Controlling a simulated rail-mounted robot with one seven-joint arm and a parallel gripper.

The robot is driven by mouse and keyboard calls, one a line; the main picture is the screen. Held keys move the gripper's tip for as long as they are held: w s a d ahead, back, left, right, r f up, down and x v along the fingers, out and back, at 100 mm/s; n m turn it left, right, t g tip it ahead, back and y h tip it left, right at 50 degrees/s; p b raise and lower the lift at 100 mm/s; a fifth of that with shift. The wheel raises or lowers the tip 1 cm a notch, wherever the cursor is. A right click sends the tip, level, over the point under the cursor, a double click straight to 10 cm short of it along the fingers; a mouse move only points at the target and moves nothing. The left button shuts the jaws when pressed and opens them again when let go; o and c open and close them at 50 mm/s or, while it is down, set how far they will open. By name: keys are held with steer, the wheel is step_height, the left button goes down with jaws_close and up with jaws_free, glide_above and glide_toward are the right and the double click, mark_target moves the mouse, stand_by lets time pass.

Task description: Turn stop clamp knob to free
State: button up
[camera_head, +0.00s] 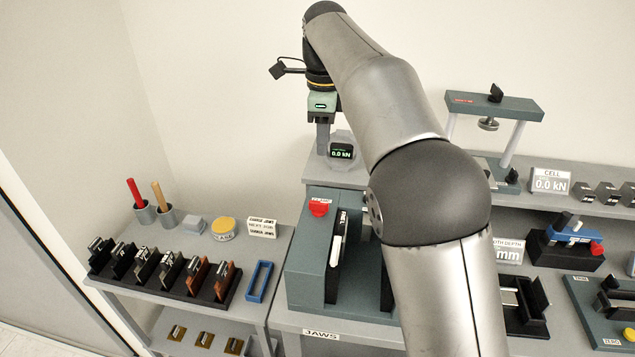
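Several knobs are in view, and I cannot tell for certain which is the stop clamp knob. A red knob (319,208) sits on top of the teal fixture (308,262) left of my arm, with a small label I cannot read clearly. Another red knob (597,248) is on the blue device at the right. A black knob (495,92) tops the grey press frame at the back. My gripper (323,146) points down at the upper centre, beside the kN display and above the teal fixture in the picture. Its fingers appear edge-on, so their opening is unclear. No held object shows.
The kN display (341,152) stands close by my gripper. A rack of dark and brown jaws (165,272) and a blue tray (259,282) are on the left bench. My arm hides part of the middle bench. The blue device (568,232) sits at the right.

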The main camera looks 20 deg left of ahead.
steer(key=a, duration=0.1)
glide_toward(319, 202)
steer(key=shift+m, duration=0.3)
step_height(319, 202, down, 9)
steer(key=shift+f, duration=0.1)
jaws_close()
